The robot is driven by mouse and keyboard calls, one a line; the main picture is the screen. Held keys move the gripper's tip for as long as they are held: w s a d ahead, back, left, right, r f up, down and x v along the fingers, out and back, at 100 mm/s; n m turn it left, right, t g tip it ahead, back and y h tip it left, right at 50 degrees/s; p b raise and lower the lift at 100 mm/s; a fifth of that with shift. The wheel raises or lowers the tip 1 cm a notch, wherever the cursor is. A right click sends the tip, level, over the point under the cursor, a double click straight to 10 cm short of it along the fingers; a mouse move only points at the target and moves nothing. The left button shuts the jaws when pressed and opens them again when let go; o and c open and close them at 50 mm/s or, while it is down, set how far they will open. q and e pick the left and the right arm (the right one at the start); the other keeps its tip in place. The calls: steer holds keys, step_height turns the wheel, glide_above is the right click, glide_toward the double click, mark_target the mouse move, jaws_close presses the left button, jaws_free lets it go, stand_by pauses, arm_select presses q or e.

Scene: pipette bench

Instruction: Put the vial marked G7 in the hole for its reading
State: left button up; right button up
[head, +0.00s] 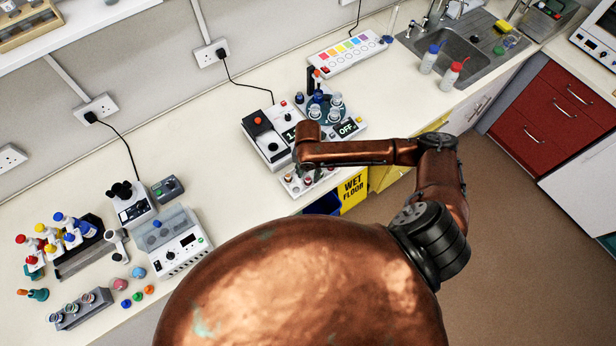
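My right arm reaches in from the right, and its gripper (298,174) is low over the front edge of the bench. The wrist hides most of the fingers and whatever is between them. Below it a small white rack (292,187) holds several small vials, partly covered by the arm. No G7 mark can be read on any vial. A white board (347,53) with a row of coloured squares and a row of holes lies at the back. A white meter (268,138) stands just behind the gripper, its display partly hidden. My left gripper is out of view.
A device with a round vial carousel (326,106) and an "OFF" display stands right of the meter. Bottles (452,73) and a sink (455,48) are farther right. Pipettes (70,228), a microscope (130,203) and a lidded device (180,243) crowd the left. The bench middle is clear.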

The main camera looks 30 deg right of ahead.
step_height(320, 180, up, 10)
steer(key=shift+r+b, duration=0.15)
steer(key=shift+b, duration=0.3)
